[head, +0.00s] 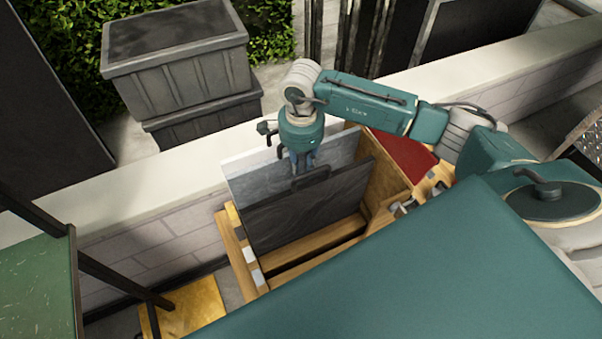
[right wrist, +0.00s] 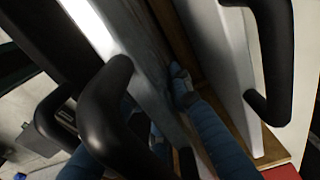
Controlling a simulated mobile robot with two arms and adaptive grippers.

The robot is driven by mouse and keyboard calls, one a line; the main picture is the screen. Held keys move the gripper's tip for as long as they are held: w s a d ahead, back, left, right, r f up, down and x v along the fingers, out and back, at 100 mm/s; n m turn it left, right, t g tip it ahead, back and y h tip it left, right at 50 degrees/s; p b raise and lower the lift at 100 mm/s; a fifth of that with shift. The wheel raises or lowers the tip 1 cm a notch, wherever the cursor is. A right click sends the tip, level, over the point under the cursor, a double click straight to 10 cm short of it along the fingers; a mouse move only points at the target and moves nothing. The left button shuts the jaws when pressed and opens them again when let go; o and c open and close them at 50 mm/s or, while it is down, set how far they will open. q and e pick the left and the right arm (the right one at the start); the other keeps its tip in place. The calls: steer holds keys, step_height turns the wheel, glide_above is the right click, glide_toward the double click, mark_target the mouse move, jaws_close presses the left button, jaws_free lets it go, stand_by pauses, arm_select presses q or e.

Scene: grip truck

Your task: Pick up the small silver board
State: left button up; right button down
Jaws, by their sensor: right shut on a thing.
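A silver-grey board (head: 245,178) stands on edge in a wooden rack (head: 310,240), behind a darker board (head: 310,208) with a black handle. My right gripper (head: 303,162) points down at the boards' top edges, with its blue fingers close together. In the right wrist view, the blue fingers (right wrist: 160,125) sit on either side of a grey board with a pale edge (right wrist: 92,25), which looks like the silver board. The handles partly hide the grip. The lower parts of the boards are hidden in the rack. My left gripper is out of view.
Another pale board (right wrist: 228,60) with a black handle stands close beside the fingers. A low block wall (head: 140,235) runs behind the rack, with dark bins (head: 180,75) beyond it. A green-topped table (head: 35,280) stands at the left. A red panel (head: 402,150) lies right of the rack.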

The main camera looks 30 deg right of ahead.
step_height(320, 180, up, 15)
steer(key=b, duration=0.3)
steer(key=shift+r, duration=0.8)
